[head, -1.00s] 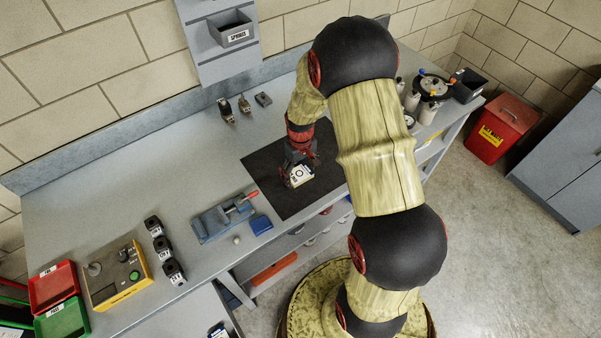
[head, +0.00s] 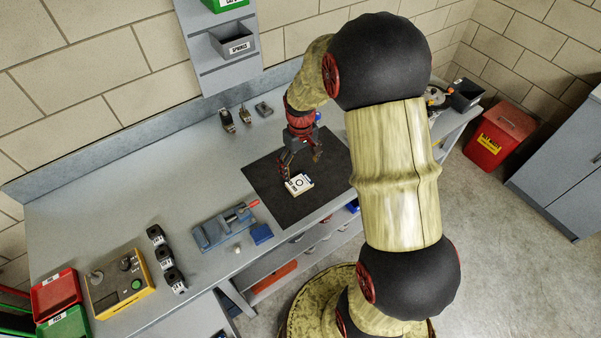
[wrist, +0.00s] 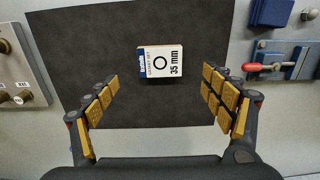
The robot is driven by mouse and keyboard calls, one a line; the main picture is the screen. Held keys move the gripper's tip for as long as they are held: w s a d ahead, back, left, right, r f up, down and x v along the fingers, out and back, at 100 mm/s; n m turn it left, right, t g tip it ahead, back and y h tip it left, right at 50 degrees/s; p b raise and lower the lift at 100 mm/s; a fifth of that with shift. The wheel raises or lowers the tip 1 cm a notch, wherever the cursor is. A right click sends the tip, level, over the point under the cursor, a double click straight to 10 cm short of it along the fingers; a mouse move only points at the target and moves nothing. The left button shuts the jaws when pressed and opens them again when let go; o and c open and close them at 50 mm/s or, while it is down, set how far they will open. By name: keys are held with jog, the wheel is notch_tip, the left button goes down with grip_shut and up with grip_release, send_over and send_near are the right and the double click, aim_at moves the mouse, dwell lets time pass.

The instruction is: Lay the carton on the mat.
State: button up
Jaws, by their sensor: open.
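The carton (head: 299,184) is a small white box with a black ring and a blue patch. It lies flat on the black mat (head: 271,189), near the mat's front left part. In the wrist view the carton (wrist: 160,62), marked "35 mm", lies wholly on the mat (wrist: 100,40), ahead of the fingertips. My gripper (head: 302,162) is above the mat, just behind and above the carton. In the wrist view my gripper (wrist: 163,85) is open, with its gold-padded fingers wide apart and nothing between them.
A blue vise (head: 222,229) and a blue block (head: 261,234) stand left of the mat. A yellow control box (head: 120,285) and red and green trays (head: 55,294) are farther left. Small parts (head: 227,120) sit at the back.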

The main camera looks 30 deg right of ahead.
jog(key=s+a+r+t, duration=0.1)
jog(key=s+a+r, duration=0.25)
jog(key=r, duration=0.55)
jog(key=s+a+r+t, duration=0.2)
jog(key=s+a+r, duration=0.15)
jog(key=r, duration=0.65)
jog(key=s+a+r+t, duration=0.1)
jog(key=s+a+r, duration=0.2)
jog(key=s, duration=0.3)
jog(key=s+a+r+t, duration=0.1)
jog(key=s+a+r, duration=0.3)
jog(key=s+r, duration=0.1)
jog(key=shift+s+a+t, duration=0.15)
jog(key=shift+s+t, duration=0.15)
jog(key=shift+s, duration=0.45)
notch_tip(320, 180, down, 6)
jog(key=b, duration=0.5)
jog(key=shift+r, duration=0.35)
jog(key=shift+c, duration=0.9)
